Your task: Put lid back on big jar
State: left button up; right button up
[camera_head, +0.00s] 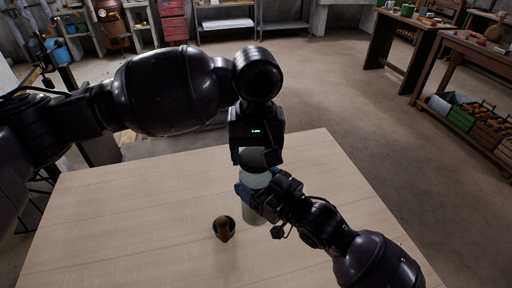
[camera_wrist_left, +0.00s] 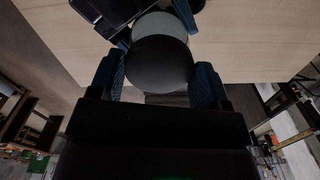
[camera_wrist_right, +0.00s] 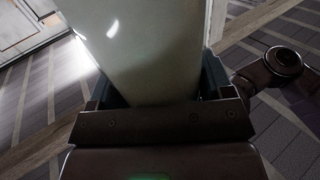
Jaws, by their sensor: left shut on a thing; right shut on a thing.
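The big jar (camera_head: 254,181) is a pale, tall cylinder standing at the far part of the table. My right gripper (camera_head: 262,196) is shut on its side; the jar's wall (camera_wrist_right: 150,55) fills the space between the fingers in the right wrist view. The dark round lid (camera_head: 254,158) is at the jar's top, and my left gripper (camera_head: 256,152) is shut on it from above. In the left wrist view the lid (camera_wrist_left: 160,63) sits between the fingers and overlaps the pale jar (camera_wrist_left: 180,18). I cannot tell whether lid and rim touch.
A small brown object with a dark rim (camera_head: 224,229) stands on the wooden table (camera_head: 130,220), left of and nearer than the jar. The table's left part is clear. Workbenches (camera_head: 470,50) and shelves stand away from the table.

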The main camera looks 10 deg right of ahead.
pick_arm(q)
jog(key=shift+f, duration=0.5)
dwell(0.7)
